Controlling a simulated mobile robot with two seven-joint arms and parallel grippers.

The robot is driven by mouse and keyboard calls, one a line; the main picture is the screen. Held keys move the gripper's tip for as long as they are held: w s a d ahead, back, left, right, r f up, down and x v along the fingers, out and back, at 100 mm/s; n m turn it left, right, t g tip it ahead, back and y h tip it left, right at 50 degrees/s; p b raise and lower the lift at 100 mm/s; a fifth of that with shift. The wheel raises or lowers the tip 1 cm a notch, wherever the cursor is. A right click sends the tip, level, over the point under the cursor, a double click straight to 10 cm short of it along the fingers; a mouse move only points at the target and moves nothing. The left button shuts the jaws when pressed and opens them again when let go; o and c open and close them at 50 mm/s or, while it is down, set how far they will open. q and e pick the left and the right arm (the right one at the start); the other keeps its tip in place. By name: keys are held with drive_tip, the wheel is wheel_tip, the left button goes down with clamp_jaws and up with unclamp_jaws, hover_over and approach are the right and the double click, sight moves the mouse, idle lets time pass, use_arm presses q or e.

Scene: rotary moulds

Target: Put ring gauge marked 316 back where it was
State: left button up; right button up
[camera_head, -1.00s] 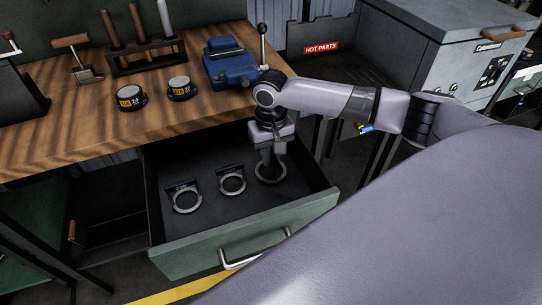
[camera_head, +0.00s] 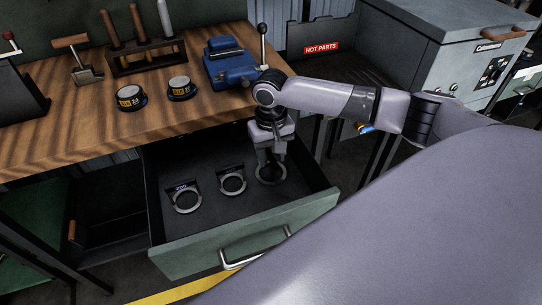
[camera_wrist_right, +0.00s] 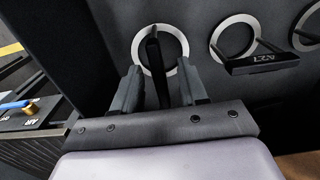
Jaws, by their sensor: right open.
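Three ring gauges, each a metal ring with a dark label tab, lie in a row in the open drawer (camera_head: 290,212). The rightmost ring gauge (camera_head: 271,181) is under my right gripper (camera_head: 271,157). In the right wrist view, the open fingers of my right gripper (camera_wrist_right: 160,68) stand apart on both sides of this gauge's dark upright tab; its ring (camera_wrist_right: 139,50) lies on the drawer floor. Its marking cannot be read. The middle ring gauge (camera_head: 232,184) also shows in the right wrist view (camera_wrist_right: 234,25), with a marked tab. The left ring gauge (camera_head: 187,201) has a marked tab. My left gripper is out of view.
The wooden bench (camera_head: 205,112) overhangs the back of the drawer. On it are a blue vise (camera_head: 229,65), two round tins and a tool rack (camera_head: 148,63). A dark tray labelled HOT PARTS (camera_head: 321,48) is behind my right arm. The drawer's front floor is clear.

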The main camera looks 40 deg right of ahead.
sight(272, 155)
wheel_tip(272, 155, up, 11)
drive_tip(key=shift+r+p, duration=0.15)
drive_tip(key=shift+p, duration=0.15)
idle(0.5)
